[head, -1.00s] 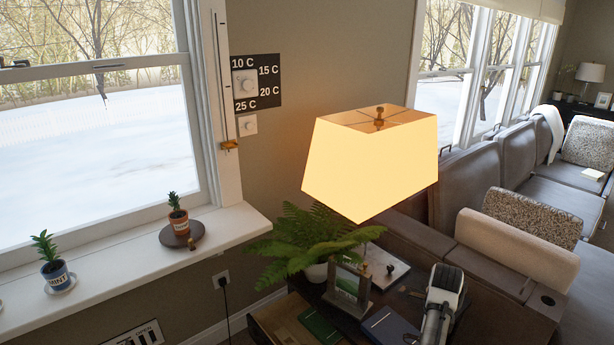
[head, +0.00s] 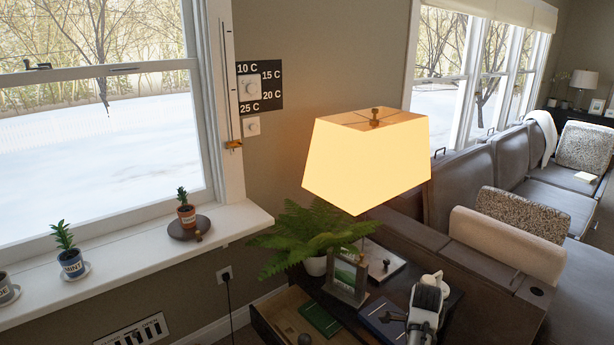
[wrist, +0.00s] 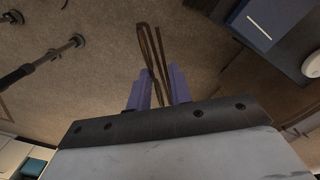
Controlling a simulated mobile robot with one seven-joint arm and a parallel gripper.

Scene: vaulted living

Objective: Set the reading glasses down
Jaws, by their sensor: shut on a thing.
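The reading glasses (wrist: 149,55) show in the wrist view as thin brown frames, seen nearly edge-on. My gripper (wrist: 158,88) has purple-blue fingers and is shut on them; they stick out past the fingertips, with carpet behind them. In the head view the white end of my arm (head: 426,305) is at the right side of the dark side table (head: 445,300). The glasses cannot be made out clearly there.
The table holds a lit lamp (head: 366,160), a fern (head: 310,240), a picture frame (head: 347,277) and a dark blue book (head: 378,318). A drawer (head: 275,318) at its left stands open with a green book (head: 319,319). A sofa (head: 470,240) is behind.

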